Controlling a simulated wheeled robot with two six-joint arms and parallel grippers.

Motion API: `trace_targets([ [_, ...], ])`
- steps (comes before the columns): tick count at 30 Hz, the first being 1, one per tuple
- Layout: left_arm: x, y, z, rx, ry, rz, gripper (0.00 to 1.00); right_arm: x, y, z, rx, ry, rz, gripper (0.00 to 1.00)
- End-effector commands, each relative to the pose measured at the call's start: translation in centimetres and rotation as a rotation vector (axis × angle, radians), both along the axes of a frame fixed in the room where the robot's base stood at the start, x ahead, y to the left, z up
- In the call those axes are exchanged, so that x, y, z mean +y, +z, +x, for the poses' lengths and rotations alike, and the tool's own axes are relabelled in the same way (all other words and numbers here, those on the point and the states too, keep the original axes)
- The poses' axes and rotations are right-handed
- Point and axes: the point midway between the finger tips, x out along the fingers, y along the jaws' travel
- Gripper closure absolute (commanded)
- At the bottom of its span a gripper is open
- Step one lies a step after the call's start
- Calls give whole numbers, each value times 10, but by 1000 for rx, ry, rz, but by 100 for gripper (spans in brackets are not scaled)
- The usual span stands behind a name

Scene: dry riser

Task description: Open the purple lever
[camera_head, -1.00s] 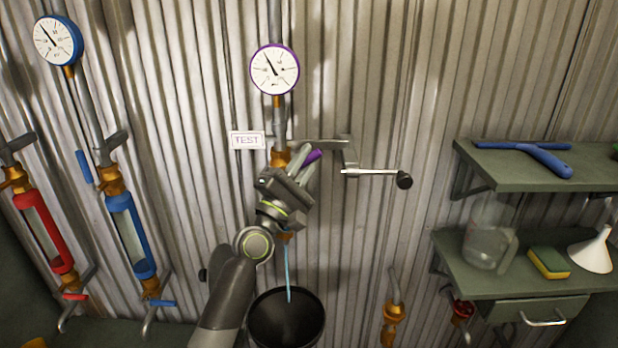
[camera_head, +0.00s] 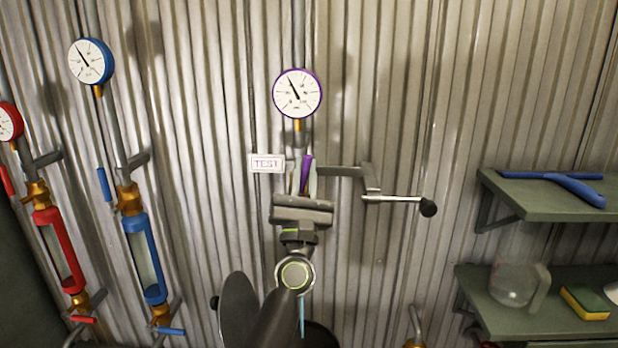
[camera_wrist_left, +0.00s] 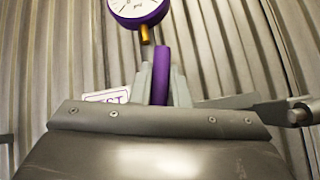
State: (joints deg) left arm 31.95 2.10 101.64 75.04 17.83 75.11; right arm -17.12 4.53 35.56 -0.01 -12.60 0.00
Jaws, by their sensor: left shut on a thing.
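The purple lever (camera_head: 306,172) stands nearly upright against the wall below the purple-rimmed gauge (camera_head: 297,93), just right of the TEST sign (camera_head: 267,163). My left gripper (camera_head: 304,180) is shut on the lever, with one finger on each side. The left wrist view shows the lever (camera_wrist_left: 162,75) rising between the two fingertips (camera_wrist_left: 160,85), under the gauge (camera_wrist_left: 138,8). The valve body and pipe below the lever are hidden behind my gripper and arm. My right gripper is not in view.
A crank with a black knob (camera_head: 428,207) sticks out to the right of the lever. Blue (camera_head: 145,258) and red (camera_head: 60,250) sight-glass columns stand at the left. Green shelves (camera_head: 545,197) are at the right. A dark bucket (camera_head: 322,336) is partly hidden below.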

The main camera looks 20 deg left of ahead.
Motion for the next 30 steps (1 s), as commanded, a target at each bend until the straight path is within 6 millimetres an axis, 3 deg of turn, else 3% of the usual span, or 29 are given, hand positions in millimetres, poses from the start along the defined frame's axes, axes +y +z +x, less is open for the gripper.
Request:
trace_targets([
  [16, 2, -2, 0, -3, 0, -28, 100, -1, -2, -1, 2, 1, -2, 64],
  [17, 2, -2, 0, -3, 0, -28, 84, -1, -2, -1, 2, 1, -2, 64],
  [21, 2, -2, 0, -4, 1, -27, 65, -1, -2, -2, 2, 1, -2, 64],
  [30, 2, -1, 0, -6, 0, -25, 63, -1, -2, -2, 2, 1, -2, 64],
])
